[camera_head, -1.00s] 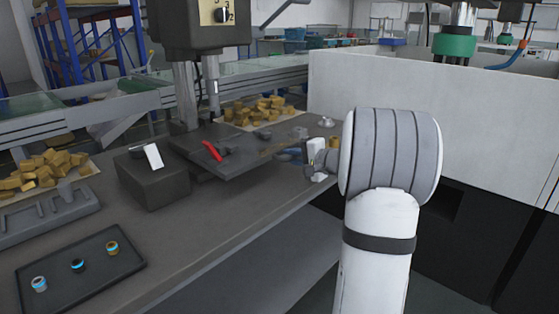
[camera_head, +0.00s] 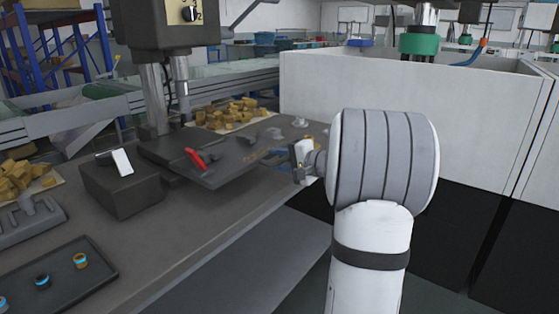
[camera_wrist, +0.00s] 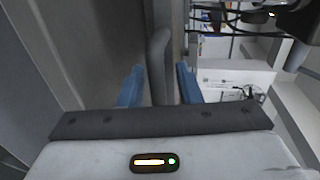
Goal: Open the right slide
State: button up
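My gripper (camera_wrist: 158,88) has two blue fingers, spread apart in the wrist view. A rounded grey bar (camera_wrist: 160,52), handle-like, runs between them along a dark grey surface (camera_wrist: 95,45). I see a gap on either side of the bar and cannot tell how far beyond the fingertips it lies. In the head view my gripper (camera_head: 277,157) is small and partly hidden by my arm, over the bench's right end. A large white-walled tank (camera_head: 400,105) stands at the right. No slide can be clearly told apart, and I cannot tell whether the bar belongs to one.
A grey bench (camera_head: 180,235) runs along the left. It carries a drill press (camera_head: 155,95), a dark block (camera_head: 120,185), a red-handled tool (camera_head: 196,158), brass pieces (camera_head: 235,113) and a black tray (camera_head: 60,285). Dark panels (camera_head: 445,225) stand below the white wall.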

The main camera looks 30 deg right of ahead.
jog(key=p+v, duration=0.1)
jog(key=v, duration=0.6)
jog(key=shift+s, duration=0.35)
jog(key=shift+d, duration=0.15)
jog(key=s+a+r+n+g+p, duration=0.2)
jog(key=s+a+g+p, duration=0.15)
jog(key=a, duration=0.35)
jog(key=s+a+r+n+g+p, duration=0.1)
jog(key=s+a+n+g+p, duration=0.1)
jog(key=a+p, duration=0.35)
jog(key=s+a+r+n+g+p, duration=0.2)
jog(key=s+a+g+p, duration=0.1)
jog(key=a, duration=0.5)
jog(key=s+a+r+n+g+h+p, duration=0.1)
jog(key=s+a+r+n+h+p, duration=0.1)
jog(key=s+p, duration=0.3)
jog(key=s+a+r+n+g+h+p, duration=0.2)
jog(key=s+r+n+h+p, duration=0.1)
jog(key=s, duration=0.6)
jog(key=n+h+p, duration=0.1)
jog(key=n+p, duration=0.1)
jog(key=p, duration=0.1)
jog(key=shift+s+a+r, duration=0.15)
jog(key=shift+s+r, duration=0.15)
jog(key=shift+r, duration=0.05)
